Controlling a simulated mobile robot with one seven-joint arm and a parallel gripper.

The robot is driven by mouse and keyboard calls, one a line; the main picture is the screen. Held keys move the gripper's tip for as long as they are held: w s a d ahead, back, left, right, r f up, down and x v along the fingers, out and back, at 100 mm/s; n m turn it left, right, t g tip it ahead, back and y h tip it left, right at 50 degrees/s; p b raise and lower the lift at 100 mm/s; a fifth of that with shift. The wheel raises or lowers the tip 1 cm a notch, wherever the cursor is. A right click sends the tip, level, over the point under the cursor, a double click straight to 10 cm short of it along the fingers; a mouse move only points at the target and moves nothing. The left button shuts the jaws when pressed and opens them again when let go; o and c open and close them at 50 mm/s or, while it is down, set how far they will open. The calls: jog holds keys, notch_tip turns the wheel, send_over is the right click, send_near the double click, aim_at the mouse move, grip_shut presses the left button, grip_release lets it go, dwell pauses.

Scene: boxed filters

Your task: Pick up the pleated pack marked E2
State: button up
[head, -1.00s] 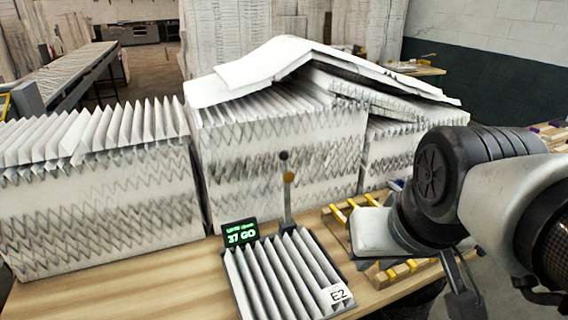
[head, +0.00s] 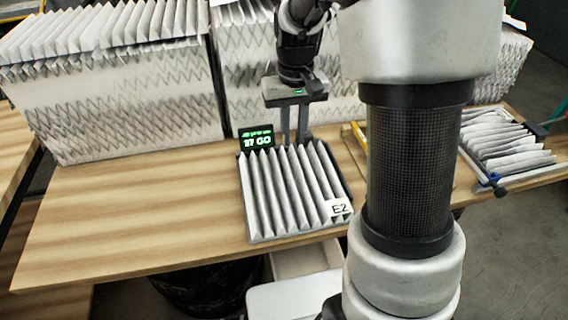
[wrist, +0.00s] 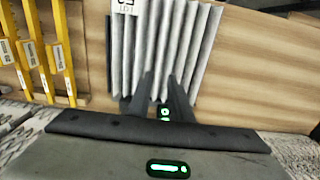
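The pleated pack marked E2 (head: 290,190) lies flat on the wooden table, white pleats up in a grey frame, its label at the front right corner. It also shows in the wrist view (wrist: 190,45), label at the top. My gripper (head: 295,142) points down at the pack's back edge, beside the small green-lit display (head: 257,139). In the wrist view my gripper (wrist: 160,75) has its two fingers apart, with pleats visible between them. I cannot tell whether the fingertips touch the pack.
Tall stacks of pleated filters (head: 125,105) stand along the back of the table. Yellow-edged strips (wrist: 30,50) lie beside the pack. Another pleated pack (head: 505,140) lies at the right, with a blue-tipped bar by it. The table (head: 150,210) left of the pack is clear.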

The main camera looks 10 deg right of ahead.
send_over(292, 179)
notch_tip(292, 179, down, 10)
jog(key=shift+w+r, duration=0.15)
jog(key=shift+r, duration=0.1)
jog(key=shift+s+f+p, duration=0.15)
jog(key=shift+f+p, duration=0.1)
jog(key=shift+f, duration=1.15)
jog(key=shift+s+f+p, duration=0.1)
jog(key=shift+f+p, duration=0.1)
jog(key=shift+f, duration=1.15)
grip_shut()
